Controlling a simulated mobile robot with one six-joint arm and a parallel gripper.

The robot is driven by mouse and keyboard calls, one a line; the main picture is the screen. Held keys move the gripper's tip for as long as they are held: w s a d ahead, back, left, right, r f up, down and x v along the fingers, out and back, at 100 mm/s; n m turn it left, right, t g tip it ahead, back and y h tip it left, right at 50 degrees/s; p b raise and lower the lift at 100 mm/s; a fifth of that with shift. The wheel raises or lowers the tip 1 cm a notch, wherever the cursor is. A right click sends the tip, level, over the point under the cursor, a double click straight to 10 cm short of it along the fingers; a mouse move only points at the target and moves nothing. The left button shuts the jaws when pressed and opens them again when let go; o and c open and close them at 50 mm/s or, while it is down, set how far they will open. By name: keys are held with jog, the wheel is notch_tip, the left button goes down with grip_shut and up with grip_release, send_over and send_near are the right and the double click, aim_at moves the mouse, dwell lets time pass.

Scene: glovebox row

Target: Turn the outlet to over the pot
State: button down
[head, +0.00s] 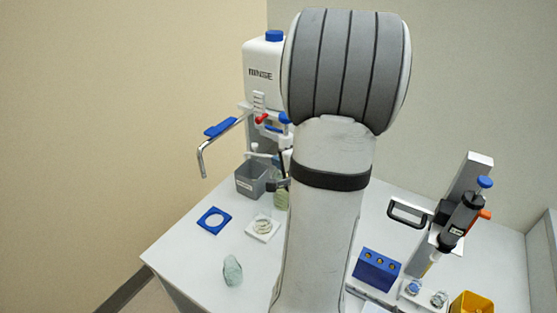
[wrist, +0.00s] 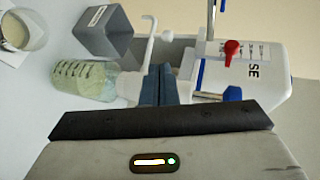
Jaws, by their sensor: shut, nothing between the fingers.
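The outlet (head: 204,152) is a bent metal pipe with a blue paddle (head: 221,127), on the left of the white rinse tank (head: 262,75). Its downturned tip hangs to the left of the grey square pot (head: 247,182) in the head view, not above it there. In the wrist view the pot (wrist: 103,32) is at upper left, and a metal pipe (wrist: 211,20) runs out of the top edge. My gripper (wrist: 160,72) is shut and empty, its fingertips near the tank's fittings.
The tank has a red lever (wrist: 233,49). A blue square frame (head: 213,220), a stack of dishes (head: 262,228) and a glass piece (head: 232,270) stand on the front-left table.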

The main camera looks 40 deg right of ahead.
aim_at(257, 148)
jog(key=x, duration=0.7)
jog(key=r+x, duration=0.1)
jog(key=x, duration=0.3)
jog(key=shift+w+r, duration=0.15)
jog(key=shift+w, duration=0.1)
jog(key=shift+w+d+m+h+b, duration=0.1)
jog(key=shift+w+m+h+b, duration=0.15)
jog(key=shift+m+h+b, duration=0.2)
jog(key=shift+w+d+m+g+h+b, duration=0.4)
jog(key=shift+w+d+m+h+b, duration=0.4)
jog(key=shift+h, duration=0.25)
jog(key=shift+s+a, duration=0.1)
jog(key=shift+a, duration=0.05)
jog(key=shift+s, duration=0.15)
